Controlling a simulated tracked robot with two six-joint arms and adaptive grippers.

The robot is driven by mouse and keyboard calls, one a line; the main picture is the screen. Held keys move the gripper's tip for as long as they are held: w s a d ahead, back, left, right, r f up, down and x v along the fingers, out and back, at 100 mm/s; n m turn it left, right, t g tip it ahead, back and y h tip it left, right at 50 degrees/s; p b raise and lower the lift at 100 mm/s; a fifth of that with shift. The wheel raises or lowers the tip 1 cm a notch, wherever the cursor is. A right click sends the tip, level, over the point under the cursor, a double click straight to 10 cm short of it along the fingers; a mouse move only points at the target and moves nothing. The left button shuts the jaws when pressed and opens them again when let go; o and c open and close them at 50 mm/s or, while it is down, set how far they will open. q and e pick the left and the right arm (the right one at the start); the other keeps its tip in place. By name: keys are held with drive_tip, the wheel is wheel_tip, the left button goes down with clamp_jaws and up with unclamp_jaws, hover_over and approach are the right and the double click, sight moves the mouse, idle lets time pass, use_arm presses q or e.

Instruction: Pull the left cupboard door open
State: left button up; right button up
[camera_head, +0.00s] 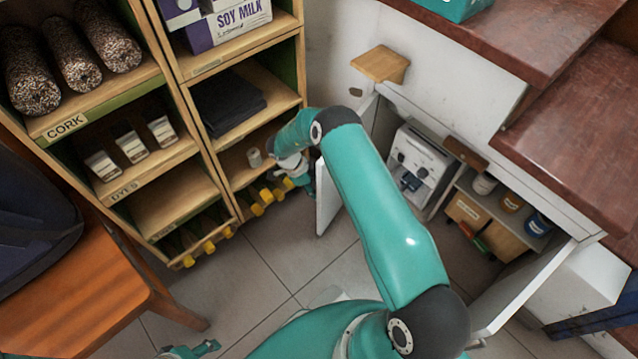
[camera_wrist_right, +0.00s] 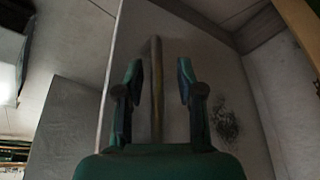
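The left cupboard door (camera_head: 326,197) is a pale panel standing swung out from the cupboard, partly hidden behind my right arm. My right gripper (camera_head: 299,172) is at the door's left side in the head view, its fingers partly hidden. In the right wrist view my right gripper (camera_wrist_right: 158,78) is open, with one finger on each side of a vertical bar handle (camera_wrist_right: 157,95). The fingers look apart from the bar. The pale door panel (camera_wrist_right: 205,60) is behind it. Part of my left gripper (camera_head: 190,350) shows at the bottom edge; its finger state is unclear.
The right cupboard door (camera_head: 522,290) also stands open. Inside are a white machine (camera_head: 418,160), jars (camera_head: 512,202) and boxes (camera_head: 466,212). A wooden shelf unit (camera_head: 205,150) stands close left of my right gripper. A wooden table or chair (camera_head: 90,290) is at lower left. Tiled floor (camera_head: 285,245) is clear between.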

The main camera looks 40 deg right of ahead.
drive_tip(key=shift+a, duration=0.1)
drive_tip(key=v, duration=1.1)
drive_tip(key=shift+r, duration=0.35)
